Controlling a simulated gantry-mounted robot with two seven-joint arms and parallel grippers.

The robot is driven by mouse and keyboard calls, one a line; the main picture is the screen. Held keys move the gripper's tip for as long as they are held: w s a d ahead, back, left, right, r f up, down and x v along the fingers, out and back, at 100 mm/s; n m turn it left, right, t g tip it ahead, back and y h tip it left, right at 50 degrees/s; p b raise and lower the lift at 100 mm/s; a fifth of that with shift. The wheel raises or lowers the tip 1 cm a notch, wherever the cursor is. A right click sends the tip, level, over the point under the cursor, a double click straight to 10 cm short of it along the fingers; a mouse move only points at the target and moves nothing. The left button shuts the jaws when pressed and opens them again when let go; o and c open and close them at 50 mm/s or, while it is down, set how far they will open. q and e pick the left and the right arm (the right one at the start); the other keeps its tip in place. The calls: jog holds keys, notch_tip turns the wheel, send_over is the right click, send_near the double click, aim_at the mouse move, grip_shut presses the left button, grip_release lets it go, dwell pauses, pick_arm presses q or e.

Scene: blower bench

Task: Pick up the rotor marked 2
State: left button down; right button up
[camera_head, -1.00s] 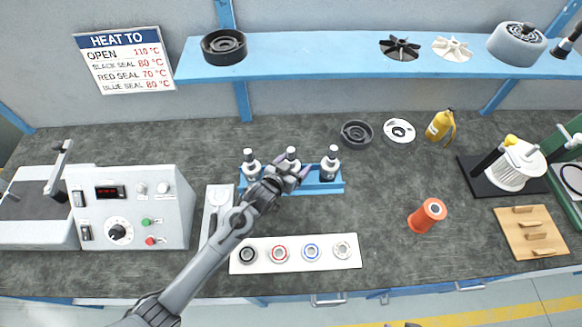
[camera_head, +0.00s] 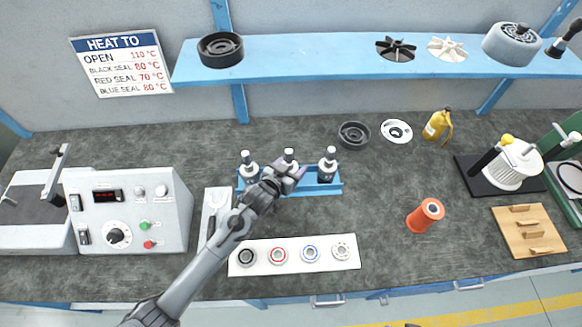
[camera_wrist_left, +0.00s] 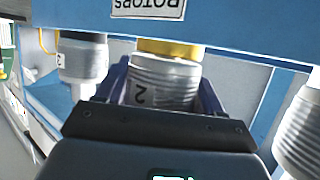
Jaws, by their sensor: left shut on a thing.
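Three rotors stand in a row in a blue rack (camera_head: 326,189) near the middle of the bench. The middle one, the rotor marked 2 (camera_head: 289,157), has its digit showing in the left wrist view (camera_wrist_left: 150,88). My left gripper (camera_head: 290,172) is shut on it, with a finger on each side of its ribbed body. The gripper hides part of this rotor in the head view. The rotor marked 3 (camera_wrist_left: 82,58) stands to its left in the wrist view, and another rotor (camera_wrist_left: 300,125) stands to its right. My right gripper does not show.
A heater box (camera_head: 125,210) stands at the left. An orange spool (camera_head: 425,215) stands to the right. The bench between spool and rack is clear.

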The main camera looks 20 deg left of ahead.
aim_at(289, 164)
pick_arm(q)
notch_tip(289, 164, up, 2)
jog(key=shift+w+r, duration=0.1)
jog(key=shift+d+r+p, duration=0.15)
jog(key=shift+r+p, duration=0.05)
jog(key=shift+r, duration=0.45)
jog(key=shift+d+r+p, duration=0.15)
jog(key=shift+r+p, duration=0.05)
jog(key=shift+r, duration=0.4)
jog(key=s+d+r+p, duration=0.1)
jog(key=s+d+r, duration=0.2)
jog(key=d+r, duration=0.3)
jog(key=d, duration=0.4)
jog(key=shift+s+d+r, duration=0.25)
